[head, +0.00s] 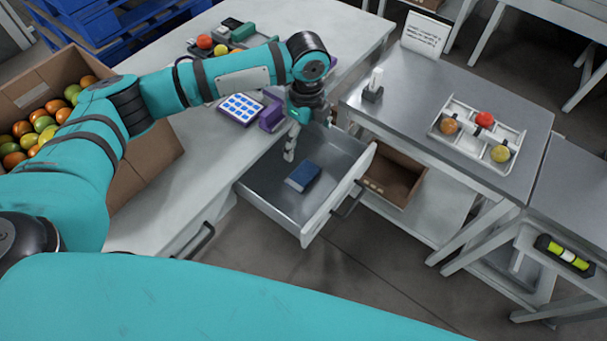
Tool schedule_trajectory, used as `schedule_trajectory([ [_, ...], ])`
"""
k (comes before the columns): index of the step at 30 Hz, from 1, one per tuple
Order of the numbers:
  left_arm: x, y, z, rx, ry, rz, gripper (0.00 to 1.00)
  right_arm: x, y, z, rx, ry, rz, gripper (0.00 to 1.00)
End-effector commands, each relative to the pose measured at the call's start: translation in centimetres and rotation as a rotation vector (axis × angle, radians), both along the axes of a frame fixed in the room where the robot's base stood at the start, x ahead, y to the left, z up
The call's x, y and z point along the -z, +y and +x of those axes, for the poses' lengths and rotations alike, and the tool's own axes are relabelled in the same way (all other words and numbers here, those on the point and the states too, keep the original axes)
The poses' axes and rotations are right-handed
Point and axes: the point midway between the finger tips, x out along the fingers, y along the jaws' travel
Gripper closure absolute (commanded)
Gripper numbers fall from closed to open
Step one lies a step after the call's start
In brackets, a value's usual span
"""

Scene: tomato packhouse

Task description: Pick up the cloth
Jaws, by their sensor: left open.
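A dark blue folded item, which looks like the cloth (302,176), lies in the open grey drawer (262,190), near the middle of its floor. My left gripper (290,154) points down over the back part of the drawer, a little behind and left of the cloth in the picture. It is open and apart from the cloth, with nothing seen between its fingers. Its fingers show small and partly overlapped, and its exact height above the drawer floor is hard to judge. My right gripper is not in view.
A cardboard box of tomatoes (40,93) stands at left. A keypad-like panel (240,109) and a purple block (271,116) sit on the white bench beside the drawer. At right, a grey table (415,105) bears a white tray (466,150) with several tomatoes. An open carton (398,180) sits below.

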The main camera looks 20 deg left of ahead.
Motion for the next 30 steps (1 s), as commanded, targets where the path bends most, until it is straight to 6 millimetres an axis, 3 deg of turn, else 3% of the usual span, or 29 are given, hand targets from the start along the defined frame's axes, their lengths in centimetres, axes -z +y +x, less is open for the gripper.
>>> schedule_trajectory([
  [6,5.1,0.0,-0.1,-0.002,0.004,0.000,0.00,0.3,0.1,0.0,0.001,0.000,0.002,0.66],
  [12,8.7,0.0,-0.1,-0.001,0.001,-0.001,0.00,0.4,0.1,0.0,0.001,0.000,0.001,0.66],
  [20,10.6,0.1,0.0,-0.002,0.000,0.000,0.00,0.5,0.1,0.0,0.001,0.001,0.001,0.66],
  [30,15.0,0.6,0.0,-0.001,-0.001,-0.001,0.00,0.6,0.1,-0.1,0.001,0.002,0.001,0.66],
])
